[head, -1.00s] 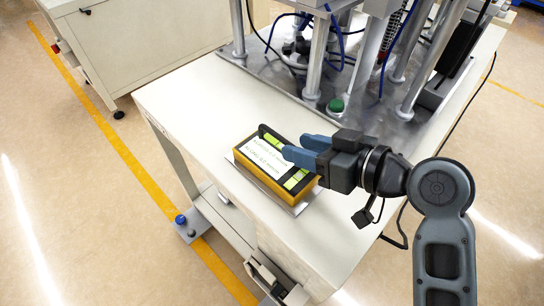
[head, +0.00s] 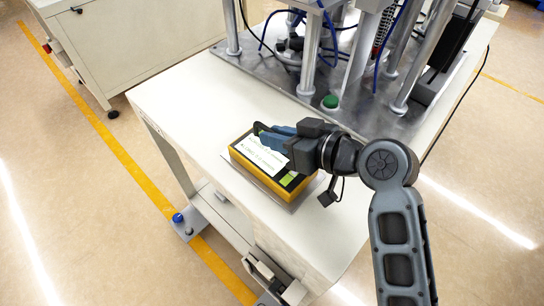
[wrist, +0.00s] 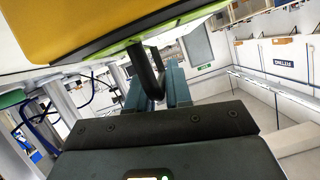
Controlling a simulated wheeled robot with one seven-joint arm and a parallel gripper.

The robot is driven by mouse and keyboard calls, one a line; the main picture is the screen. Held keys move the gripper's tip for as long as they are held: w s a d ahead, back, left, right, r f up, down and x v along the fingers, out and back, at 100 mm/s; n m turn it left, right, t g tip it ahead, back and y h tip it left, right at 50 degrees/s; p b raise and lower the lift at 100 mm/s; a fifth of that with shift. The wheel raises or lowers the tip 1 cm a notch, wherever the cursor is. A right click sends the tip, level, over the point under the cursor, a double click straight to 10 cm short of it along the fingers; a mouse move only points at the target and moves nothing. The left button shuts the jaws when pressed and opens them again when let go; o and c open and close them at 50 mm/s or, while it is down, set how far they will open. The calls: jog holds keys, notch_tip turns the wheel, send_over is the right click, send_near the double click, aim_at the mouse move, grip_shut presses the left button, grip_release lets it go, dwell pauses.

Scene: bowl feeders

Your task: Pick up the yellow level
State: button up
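The yellow level (head: 260,176) is a yellow block with a white, printed top face and green vial patches. It lies on a thin metal plate (head: 303,196) near the front edge of the white table. In the wrist view the level (wrist: 75,25) fills the upper left, with a black and green edge. My gripper (head: 272,136) is over the level's far side, its blue fingers spread. In the wrist view the fingers (wrist: 155,88) stand apart with a black bar of the level (wrist: 146,68) between them. Whether they touch it is unclear. My gripper hides part of the level's top.
A press-like fixture with metal columns (head: 307,55), blue hoses and a green button (head: 330,102) stands behind the level. The white table top (head: 185,100) is clear to the left. A white cabinet (head: 120,45) stands apart at the upper left.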

grip_shut()
dwell(1.0)
